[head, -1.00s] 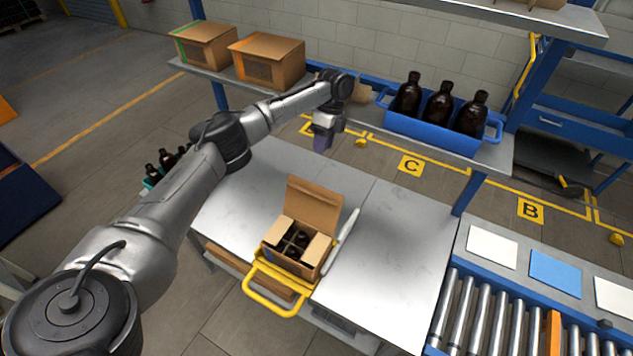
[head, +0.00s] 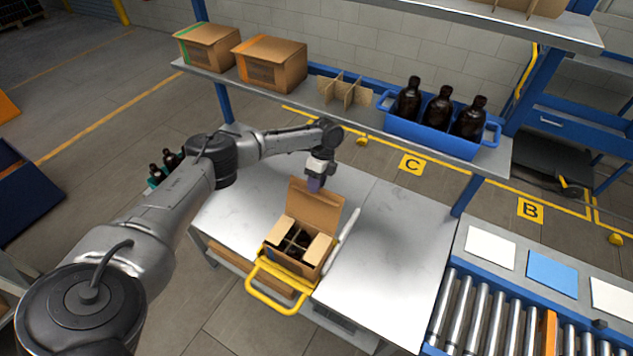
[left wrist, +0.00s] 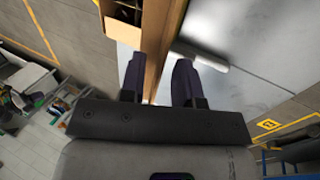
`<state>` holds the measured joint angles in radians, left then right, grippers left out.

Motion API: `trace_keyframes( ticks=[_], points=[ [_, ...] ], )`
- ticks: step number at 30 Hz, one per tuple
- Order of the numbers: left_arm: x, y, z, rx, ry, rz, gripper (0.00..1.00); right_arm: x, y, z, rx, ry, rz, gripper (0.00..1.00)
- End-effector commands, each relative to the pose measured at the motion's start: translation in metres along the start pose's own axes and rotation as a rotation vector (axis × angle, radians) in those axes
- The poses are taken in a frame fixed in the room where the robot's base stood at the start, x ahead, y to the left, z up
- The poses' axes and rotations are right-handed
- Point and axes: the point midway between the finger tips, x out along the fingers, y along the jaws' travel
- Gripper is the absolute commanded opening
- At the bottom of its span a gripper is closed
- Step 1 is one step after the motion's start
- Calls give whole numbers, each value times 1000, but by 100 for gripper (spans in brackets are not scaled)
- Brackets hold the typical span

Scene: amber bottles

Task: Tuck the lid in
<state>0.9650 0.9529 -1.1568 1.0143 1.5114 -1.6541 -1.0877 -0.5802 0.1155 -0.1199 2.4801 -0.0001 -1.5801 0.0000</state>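The cardboard carton (head: 318,268) stands on the metal table, top open, with dark bottles (head: 302,240) and dividers inside. Its lid (head: 314,207) stands up from the far side, and side flaps (head: 319,248) show at the opening. My left gripper (head: 315,184) points down at the lid's top edge. In the left wrist view its dark fingers (left wrist: 160,82) are apart, with the lid (left wrist: 158,50) edge-on between them; whether they touch it is unclear. A carton corner (left wrist: 122,22) shows beyond. My right gripper is not in view.
A yellow handled frame (head: 274,296) is at the carton's near side. A pale bar (head: 348,226) lies to its right. A shelf above holds a blue bottle tray (head: 420,133), boxes (head: 272,65) and cardboard dividers (head: 345,90). The table's right part (head: 390,260) is clear.

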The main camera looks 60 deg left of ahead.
Motion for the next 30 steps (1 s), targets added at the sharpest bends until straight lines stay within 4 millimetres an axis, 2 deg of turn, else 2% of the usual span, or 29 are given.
trace_keyframes(
  ticks=[7, 16, 30],
  points=[
    [0, 0, 0, 1, 0, 0, 29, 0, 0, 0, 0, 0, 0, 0],
    [0, 0, 0, 1, 0, 0, 0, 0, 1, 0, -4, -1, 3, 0],
    [0, 0, 0, 1, 0, 0, 0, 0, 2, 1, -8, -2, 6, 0]
  ],
)
